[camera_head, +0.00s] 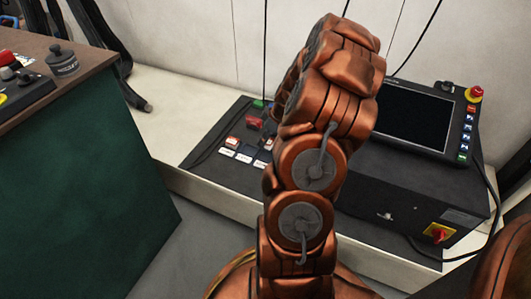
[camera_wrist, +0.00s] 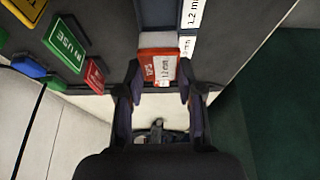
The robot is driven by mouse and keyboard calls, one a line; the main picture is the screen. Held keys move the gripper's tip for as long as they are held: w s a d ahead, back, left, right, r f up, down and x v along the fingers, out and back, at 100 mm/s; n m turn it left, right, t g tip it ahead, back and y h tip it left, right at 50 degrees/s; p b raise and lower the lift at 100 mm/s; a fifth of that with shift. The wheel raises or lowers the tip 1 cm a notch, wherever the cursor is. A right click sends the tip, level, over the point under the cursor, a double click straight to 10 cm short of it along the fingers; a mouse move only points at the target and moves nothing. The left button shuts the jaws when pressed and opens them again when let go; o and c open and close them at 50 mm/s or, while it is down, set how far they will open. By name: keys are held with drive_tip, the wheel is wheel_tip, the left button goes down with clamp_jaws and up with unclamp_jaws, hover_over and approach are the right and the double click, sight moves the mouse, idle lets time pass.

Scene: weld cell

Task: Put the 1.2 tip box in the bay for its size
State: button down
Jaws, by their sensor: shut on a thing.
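The red tip box (camera_wrist: 160,66) has a white label reading 1.2 mm. In the wrist view it sits between the fingertips of my gripper (camera_wrist: 160,80), which is shut on it. The box is at the near end of a dark blue-grey channel (camera_wrist: 157,14); I cannot tell whether it rests inside it or is held above. A white label reading 1.2 m, cut by the frame edge (camera_wrist: 194,11), lies right of the channel, with another partly seen label below it. In the head view my arm hides the gripper.
A green IN USE tag (camera_wrist: 65,42), a small red tag (camera_wrist: 95,75) and a blue piece (camera_wrist: 28,67) lie left. In the head view, a black cabinet with a screen (camera_head: 412,115) stands right on the pale ledge (camera_head: 165,125). A green-sided bench (camera_head: 80,190) stands left.

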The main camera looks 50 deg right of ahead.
sight(262, 156)
drive_tip(key=shift+f+b, duration=0.9)
drive_tip(key=shift+f, duration=2.3)
drive_tip(key=shift+f, duration=0.15)
drive_tip(key=c, duration=0.7)
unclamp_jaws()
drive_tip(key=shift+r, duration=0.2)
drive_tip(key=p+v, duration=0.4)
drive_tip(key=v, duration=0.8)
drive_tip(key=shift+w, duration=0.1)
